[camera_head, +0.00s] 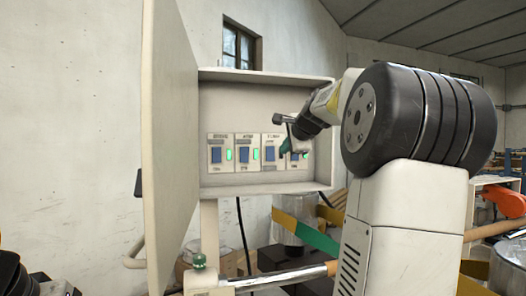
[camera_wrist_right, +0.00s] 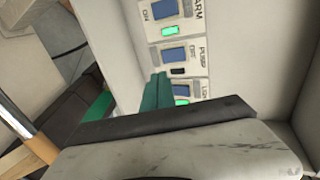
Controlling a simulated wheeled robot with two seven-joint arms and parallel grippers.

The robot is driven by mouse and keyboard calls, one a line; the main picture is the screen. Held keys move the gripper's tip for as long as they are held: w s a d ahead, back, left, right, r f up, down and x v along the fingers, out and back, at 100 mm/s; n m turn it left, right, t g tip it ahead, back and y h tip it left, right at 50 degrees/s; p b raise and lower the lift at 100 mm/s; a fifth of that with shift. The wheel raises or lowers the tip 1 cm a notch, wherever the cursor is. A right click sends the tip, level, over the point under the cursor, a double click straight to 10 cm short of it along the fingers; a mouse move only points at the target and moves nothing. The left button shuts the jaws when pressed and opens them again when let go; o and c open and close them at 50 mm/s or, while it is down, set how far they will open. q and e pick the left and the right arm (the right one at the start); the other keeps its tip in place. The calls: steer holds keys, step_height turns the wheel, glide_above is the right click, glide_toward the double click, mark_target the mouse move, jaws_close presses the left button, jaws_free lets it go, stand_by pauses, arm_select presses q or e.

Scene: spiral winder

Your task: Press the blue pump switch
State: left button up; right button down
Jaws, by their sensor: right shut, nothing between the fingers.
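The blue pump switch (camera_head: 270,153) is the third in a row of blue rocker switches inside the open wall cabinet. In the right wrist view the pump switch (camera_wrist_right: 175,54) sits on a plate marked PUMP, and its indicator (camera_wrist_right: 178,71) is dark. My right gripper (camera_head: 284,151) is shut and empty, with teal fingers just right of the pump switch, in front of the panel. In the right wrist view the fingertips (camera_wrist_right: 158,76) are close to the lower left edge of the pump plate; I cannot tell whether they touch it. My left gripper is not in view.
The neighbouring alarm switch (camera_wrist_right: 165,9) and the switch below it in the wrist view (camera_wrist_right: 187,89) have green lights lit. The cabinet door (camera_head: 170,140) stands open on the left. The cabinet's rim (camera_head: 265,75) surrounds the switches.

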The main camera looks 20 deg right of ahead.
mark_target(271, 159)
steer(key=x, duration=0.8)
steer(key=r+x, duration=0.1)
steer(key=x, duration=0.3)
steer(key=shift+w+d, duration=0.1)
steer(key=shift+w, duration=0.15)
steer(key=shift+w+f, duration=0.1)
steer(key=shift+w, duration=0.1)
